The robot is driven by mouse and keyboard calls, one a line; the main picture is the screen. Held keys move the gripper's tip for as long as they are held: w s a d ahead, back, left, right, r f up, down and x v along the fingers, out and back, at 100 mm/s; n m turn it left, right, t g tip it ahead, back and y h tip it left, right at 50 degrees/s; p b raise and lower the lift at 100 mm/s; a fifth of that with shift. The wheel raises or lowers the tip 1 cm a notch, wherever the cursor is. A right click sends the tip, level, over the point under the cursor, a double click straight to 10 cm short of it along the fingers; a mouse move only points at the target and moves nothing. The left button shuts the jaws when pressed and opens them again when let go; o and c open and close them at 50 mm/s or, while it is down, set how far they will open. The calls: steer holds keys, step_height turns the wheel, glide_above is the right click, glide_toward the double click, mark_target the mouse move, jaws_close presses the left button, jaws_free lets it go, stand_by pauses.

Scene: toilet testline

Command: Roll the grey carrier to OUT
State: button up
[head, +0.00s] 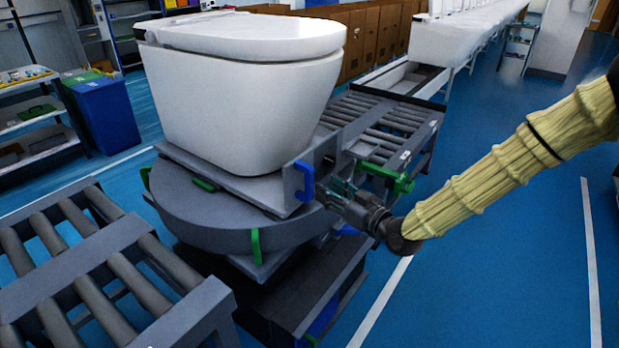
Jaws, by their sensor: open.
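The grey carrier (233,187) is a flat plate under a white toilet (235,95). It lies on a round grey turntable (205,222). An upright grey bracket with a blue handle (304,181) stands at the carrier's right front corner. My gripper (328,190) is open, just right of the blue handle, with its fingers pointing left toward it. I cannot tell whether the fingers touch the handle or bracket. No OUT sign is readable.
One roller conveyor (105,265) stands at front left, another (385,122) behind right. A green clamp-like part (385,178) is close to my gripper. Blue and green bins (103,110) and a shelf (30,115) stand at left. The blue floor at right is clear.

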mark_target(312, 179)
steer(key=p+x, duration=0.1)
steer(key=x, duration=0.7)
steer(key=shift+w+a, duration=0.1)
steer(key=shift+w, duration=0.05)
jaws_close()
